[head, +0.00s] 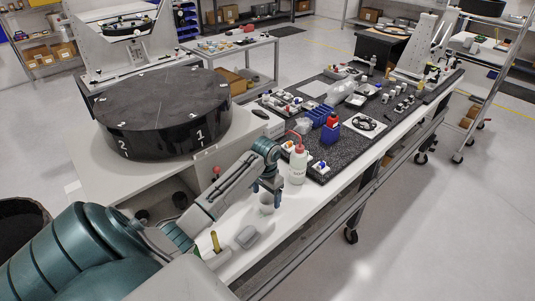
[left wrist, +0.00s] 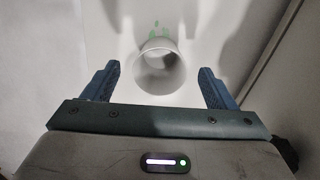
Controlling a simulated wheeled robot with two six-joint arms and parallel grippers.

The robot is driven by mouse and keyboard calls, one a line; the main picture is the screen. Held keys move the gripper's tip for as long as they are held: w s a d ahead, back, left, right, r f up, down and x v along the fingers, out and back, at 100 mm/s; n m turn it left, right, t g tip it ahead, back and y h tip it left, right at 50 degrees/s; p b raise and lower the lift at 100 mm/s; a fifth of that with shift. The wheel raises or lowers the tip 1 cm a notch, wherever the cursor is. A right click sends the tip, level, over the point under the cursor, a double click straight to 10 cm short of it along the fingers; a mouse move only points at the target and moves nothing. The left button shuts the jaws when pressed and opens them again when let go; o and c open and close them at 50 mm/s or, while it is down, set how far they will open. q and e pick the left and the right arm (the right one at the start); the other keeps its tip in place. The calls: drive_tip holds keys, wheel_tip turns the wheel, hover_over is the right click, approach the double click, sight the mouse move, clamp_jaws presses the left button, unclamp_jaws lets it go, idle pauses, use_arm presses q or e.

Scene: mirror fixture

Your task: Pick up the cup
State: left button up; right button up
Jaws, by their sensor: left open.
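The white cup (head: 266,203) stands on the white bench top, right below my left gripper. In the left wrist view the cup (left wrist: 159,68) shows its open round mouth, between and a little beyond the two blue fingers. A small green mark is on the surface just past it. My left gripper (head: 268,188) points down over the cup, and in the left wrist view the gripper (left wrist: 160,84) has its fingers wide apart with nothing held. I cannot tell whether the fingers reach down beside the cup's wall. My right gripper is not in view.
A white squeeze bottle (head: 298,165) with a red top stands close to the right of the gripper. A grey block (head: 246,237) and a yellow-handled item (head: 215,242) lie nearer. A large black turntable (head: 163,113) is at left. A dark mat (head: 335,135) holds many parts.

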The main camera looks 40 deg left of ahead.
sight(267, 203)
use_arm(q)
drive_tip(key=f, duration=0.5)
drive_tip(key=shift+w+a, duration=0.1)
drive_tip(key=shift+w, duration=0.3)
drive_tip(key=shift+f, duration=0.2)
drive_tip(key=shift+s, duration=0.1)
drive_tip(key=shift+c, duration=0.7)
drive_tip(key=c, duration=0.7)
drive_tip(key=shift+c, duration=0.9)
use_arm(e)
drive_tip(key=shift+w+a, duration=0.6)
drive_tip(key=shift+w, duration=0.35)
